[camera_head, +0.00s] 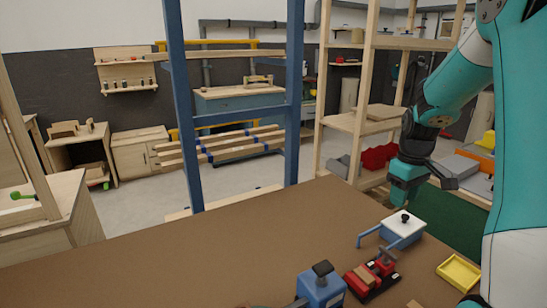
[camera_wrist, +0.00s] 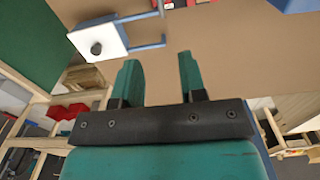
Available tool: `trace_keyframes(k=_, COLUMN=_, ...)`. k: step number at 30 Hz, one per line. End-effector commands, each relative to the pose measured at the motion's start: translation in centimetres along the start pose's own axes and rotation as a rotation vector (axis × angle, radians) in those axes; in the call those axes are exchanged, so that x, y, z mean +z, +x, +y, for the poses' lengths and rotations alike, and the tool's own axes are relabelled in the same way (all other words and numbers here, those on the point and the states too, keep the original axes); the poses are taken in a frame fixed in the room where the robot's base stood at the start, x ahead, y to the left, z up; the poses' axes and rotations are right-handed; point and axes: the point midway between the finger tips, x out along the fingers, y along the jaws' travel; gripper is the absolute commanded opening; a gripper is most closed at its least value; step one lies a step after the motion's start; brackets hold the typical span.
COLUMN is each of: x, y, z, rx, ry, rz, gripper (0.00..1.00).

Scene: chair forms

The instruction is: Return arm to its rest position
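My gripper (camera_head: 408,190) hangs from my teal arm at the right of the head view, above the far right edge of the brown table (camera_head: 200,262). In the wrist view its two teal fingers (camera_wrist: 160,82) stand apart with nothing between them, so it is open and empty.
A red clamp-like tool (camera_head: 372,275), a blue block with a dark knob (camera_head: 321,287) and a yellow tray (camera_head: 459,272) lie near the front right of the table. A wooden shelf unit (camera_head: 345,122) and a blue frame (camera_head: 180,110) stand behind. The table's left part is clear.

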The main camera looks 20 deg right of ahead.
Motion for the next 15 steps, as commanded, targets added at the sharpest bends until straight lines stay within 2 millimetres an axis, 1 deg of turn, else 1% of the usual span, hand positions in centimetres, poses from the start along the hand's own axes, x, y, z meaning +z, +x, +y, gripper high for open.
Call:
trace_keyframes(k=3, x=-0.1, y=-0.1, z=-0.2, rx=-0.001, ry=-0.003, rz=0.001, gripper=0.38)
trace_keyframes(k=5, x=-0.4, y=-0.3, z=-1.0, rx=-0.003, ry=-0.014, rz=0.007, gripper=0.38)
trace_keyframes(k=7, x=-1.1, y=-1.0, z=-3.1, rx=-0.010, ry=-0.042, rz=0.024, gripper=0.38)
trace_keyframes(k=8, x=-1.4, y=-1.4, z=-4.5, rx=-0.017, ry=-0.060, rz=0.033, gripper=0.38)
trace_keyframes(k=11, x=-2.2, y=-3.2, z=-10.9, rx=-0.049, ry=-0.137, rz=0.074, gripper=0.38)
trace_keyframes(k=12, x=-2.1, y=-4.0, z=-14.0, rx=-0.069, ry=-0.176, rz=0.091, gripper=0.38)
trace_keyframes(k=14, x=-1.4, y=-5.0, z=-18.7, rx=-0.103, ry=-0.233, rz=0.113, gripper=0.38)
trace_keyframes(k=15, x=-0.6, y=-5.7, z=-21.8, rx=-0.128, ry=-0.272, rz=0.125, gripper=0.38)
